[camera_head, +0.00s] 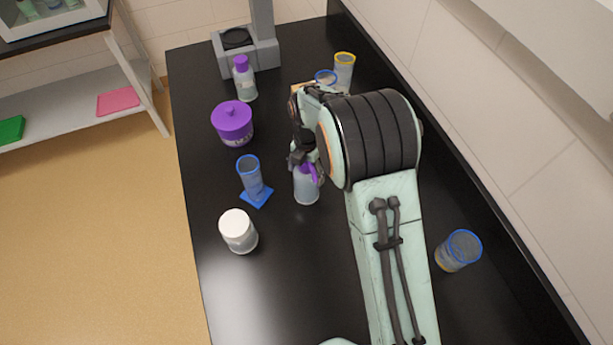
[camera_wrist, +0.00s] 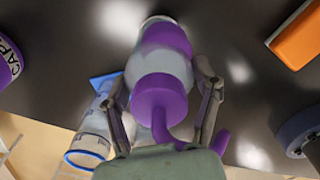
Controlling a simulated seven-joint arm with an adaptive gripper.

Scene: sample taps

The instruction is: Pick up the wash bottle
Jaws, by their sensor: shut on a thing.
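The wash bottle is a pale, see-through bottle with a purple cap and a bent purple spout; it shows in the head view (camera_head: 306,189) below my gripper and fills the middle of the wrist view (camera_wrist: 162,100). My gripper (camera_head: 303,164) is over the bottle's upper part. In the wrist view its two fingers (camera_wrist: 163,88) lie on either side of the bottle, shut on it. The bottle looks about upright. I cannot tell whether its base touches the black bench. My arm hides part of its top in the head view.
Close left stand a blue-rimmed cylinder (camera_head: 251,177) on a blue base, a white-lidded jar (camera_head: 238,232) and a purple-lidded jar (camera_head: 233,125). A purple-capped bottle (camera_head: 244,80) and grey stand (camera_head: 245,55) are behind. A blue-rimmed beaker (camera_head: 457,252) is at right. The front bench (camera_head: 275,300) is clear.

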